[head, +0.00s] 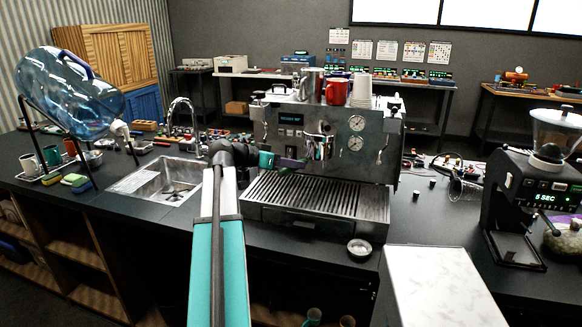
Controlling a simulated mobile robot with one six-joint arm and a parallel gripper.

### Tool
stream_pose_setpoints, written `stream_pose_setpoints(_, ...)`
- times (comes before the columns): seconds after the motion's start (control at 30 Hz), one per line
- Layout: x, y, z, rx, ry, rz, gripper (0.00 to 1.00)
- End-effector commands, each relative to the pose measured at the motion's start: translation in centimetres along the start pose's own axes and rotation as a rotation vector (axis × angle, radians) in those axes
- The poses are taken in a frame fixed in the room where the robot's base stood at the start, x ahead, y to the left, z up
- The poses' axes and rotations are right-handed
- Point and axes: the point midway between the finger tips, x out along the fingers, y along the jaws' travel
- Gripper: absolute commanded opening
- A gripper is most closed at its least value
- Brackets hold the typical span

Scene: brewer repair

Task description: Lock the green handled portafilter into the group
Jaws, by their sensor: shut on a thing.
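The espresso machine (375,170) stands on the counter behind the drip tray, with its front towards me. Its group (318,128) is the shiny metal part at the middle of the front. My gripper (291,163) reaches in from the left, just below and left of the group, above the drip tray. It is shut on the green handled portafilter (281,171), of which only a small bit of green shows beside the jaws. The portafilter's basket cannot be made out, and I cannot tell whether it touches the group.
The slatted drip tray (300,194) lies below my gripper. Cups (336,92) stand on top of the machine. A sink (165,182) with a tall tap is at left. A grinder (530,190) and a pale board (438,285) are at right. A small metal dish (359,249) sits in front.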

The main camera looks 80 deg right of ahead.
Motion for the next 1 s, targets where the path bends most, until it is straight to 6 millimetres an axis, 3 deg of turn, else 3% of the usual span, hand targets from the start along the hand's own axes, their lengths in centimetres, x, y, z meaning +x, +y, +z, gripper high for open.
stream_pose_setpoints(0.4,0.1,1.6,0.0,-0.039,0.028,-0.092,0.00)
stream_pose_setpoints(1.0,0.2,2.1,0.1,-0.059,0.038,-0.144,0.00)
